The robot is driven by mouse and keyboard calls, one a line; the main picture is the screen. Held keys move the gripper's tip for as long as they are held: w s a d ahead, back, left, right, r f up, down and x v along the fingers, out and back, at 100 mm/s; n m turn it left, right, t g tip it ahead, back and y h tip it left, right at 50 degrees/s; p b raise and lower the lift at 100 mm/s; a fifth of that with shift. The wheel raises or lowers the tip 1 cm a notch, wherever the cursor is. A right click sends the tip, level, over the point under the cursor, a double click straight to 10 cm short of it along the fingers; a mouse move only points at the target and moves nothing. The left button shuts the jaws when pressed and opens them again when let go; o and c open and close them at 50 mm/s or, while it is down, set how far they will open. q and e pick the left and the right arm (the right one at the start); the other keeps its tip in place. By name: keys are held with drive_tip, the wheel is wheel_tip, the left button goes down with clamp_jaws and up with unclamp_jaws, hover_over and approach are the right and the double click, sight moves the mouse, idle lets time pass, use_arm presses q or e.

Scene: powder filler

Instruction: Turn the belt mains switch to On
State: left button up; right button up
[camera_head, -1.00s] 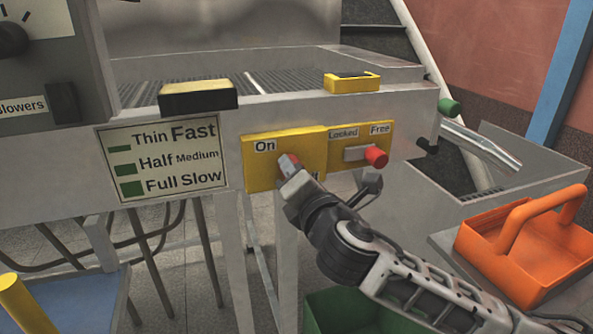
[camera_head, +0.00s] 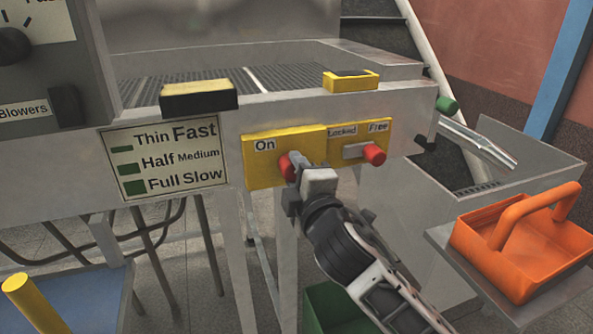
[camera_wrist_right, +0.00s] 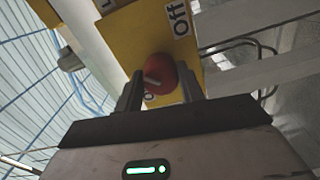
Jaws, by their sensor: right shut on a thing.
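The belt mains switch is a red knob (camera_head: 285,166) on a yellow plate (camera_head: 262,178) at the front of the machine. An "On" label (camera_head: 265,145) sits at the plate's upper left. In the right wrist view the red knob (camera_wrist_right: 161,74) lies between my two fingers, with the "Off" label (camera_wrist_right: 181,18) near it. My right gripper (camera_head: 296,172) is shut on the knob and hides part of it and of the plate's lower right. Which label the knob points to I cannot tell. My left gripper is out of view.
A second red knob (camera_head: 374,154) with "Locked" and "Free" labels sits close on the right. A speed label plate (camera_head: 163,158) is on the left. An orange carrier (camera_head: 520,245) stands at right, a green bin (camera_head: 325,312) below, a yellow post (camera_head: 30,300) at lower left.

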drive_tip(key=shift+f+m, duration=0.1)
drive_tip(key=shift+m, duration=0.3)
drive_tip(key=o, duration=1)
drive_tip(key=v, duration=1.6)
